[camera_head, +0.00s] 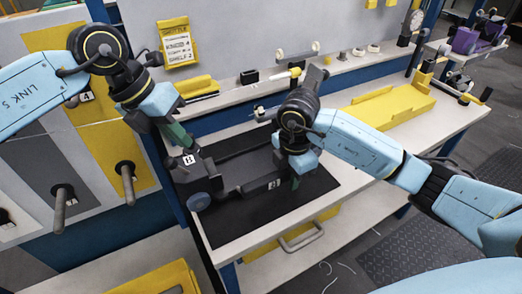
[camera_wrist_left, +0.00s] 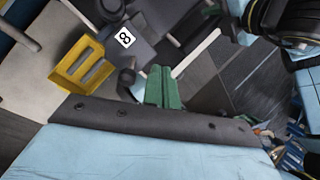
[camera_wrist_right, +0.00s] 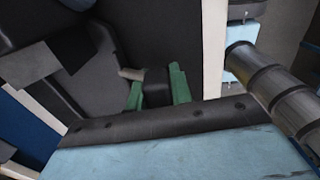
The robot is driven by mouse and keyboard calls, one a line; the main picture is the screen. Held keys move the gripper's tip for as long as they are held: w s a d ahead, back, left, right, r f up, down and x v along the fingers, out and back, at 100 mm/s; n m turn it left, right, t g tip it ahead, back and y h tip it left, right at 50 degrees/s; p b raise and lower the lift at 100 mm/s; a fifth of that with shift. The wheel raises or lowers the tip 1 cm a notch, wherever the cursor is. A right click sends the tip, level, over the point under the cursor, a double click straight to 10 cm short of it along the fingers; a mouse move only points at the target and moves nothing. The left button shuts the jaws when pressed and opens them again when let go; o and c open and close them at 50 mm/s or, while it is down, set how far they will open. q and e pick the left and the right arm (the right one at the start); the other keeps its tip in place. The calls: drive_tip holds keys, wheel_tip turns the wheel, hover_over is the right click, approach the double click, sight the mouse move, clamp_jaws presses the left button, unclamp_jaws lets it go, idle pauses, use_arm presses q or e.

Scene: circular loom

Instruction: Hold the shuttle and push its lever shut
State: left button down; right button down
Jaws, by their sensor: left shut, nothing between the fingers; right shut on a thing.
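The shuttle (camera_head: 232,176) is a dark grey body with a blue-grey wheel at its left end, lying on a black mat (camera_head: 262,207). A white tag marked 8 is at its left end and also shows in the left wrist view (camera_wrist_left: 124,38). My left gripper (camera_head: 187,144) is shut and empty, its green fingers (camera_wrist_left: 163,88) pressed together just above the tagged end; I cannot tell whether they touch it. My right gripper (camera_head: 295,182) is shut on a dark block of the shuttle (camera_wrist_right: 156,88) at its right end. I cannot make out the lever clearly.
The white workbench (camera_head: 350,180) carries a yellow tray (camera_head: 395,105) at the right. A ledge with small parts and a yellow block (camera_head: 197,86) runs behind. A grey drawer handle (camera_head: 302,238) sticks out below the front edge. Pegs project from the panel at left.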

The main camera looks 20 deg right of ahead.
sight(171, 163)
drive_tip(key=shift+s+f, duration=0.2)
drive_tip(key=shift+f, duration=0.15)
use_arm(q)
drive_tip(key=a+r+n+y, duration=0.1)
drive_tip(key=a+r+y, duration=0.1)
drive_tip(key=a+y, duration=0.35)
wheel_tip(171, 163, down, 8)
drive_tip(key=shift+a+f+t+h, duration=0.2)
drive_tip(key=shift+a+t+h, duration=0.15)
drive_tip(key=shift+t+h, duration=0.1)
drive_tip(key=shift+d, duration=0.25)
idle(1.4)
